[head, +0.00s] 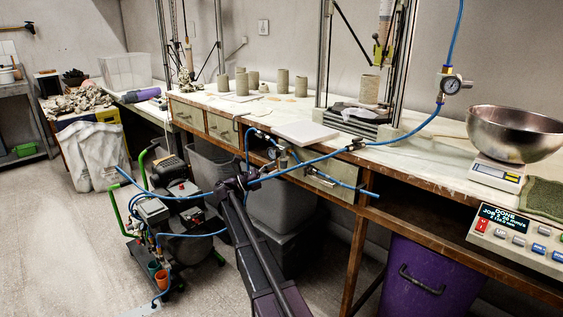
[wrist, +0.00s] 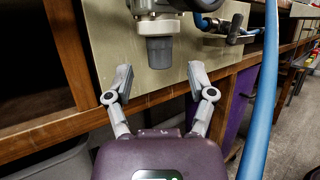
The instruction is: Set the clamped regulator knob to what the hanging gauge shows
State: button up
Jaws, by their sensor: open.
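The hanging gauge (head: 451,84) is a small round dial on a blue hose at the right in the head view. Its reading is too small to make out. The clamped regulator (head: 283,152) sits at the bench's front edge with a small dial beside it. In the wrist view its grey ribbed knob (wrist: 159,52) points down below a pale collar, in front of a beige panel. My gripper (wrist: 160,73) is open, its two fingers apart on either side of and just below the knob's lower end, not touching it. In the head view my gripper (head: 250,177) is small and partly hidden.
A thick blue hose (wrist: 265,90) runs down close to the right finger. The wooden bench edge (wrist: 160,97) lies behind the fingers. A steel bowl (head: 515,132) on a scale, a control box (head: 520,240) and a purple bin (head: 420,275) are at the right.

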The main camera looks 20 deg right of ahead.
aim_at(282, 165)
jog(key=shift+p+x, duration=0.4)
jog(key=shift+x, duration=1.25)
grip_shut()
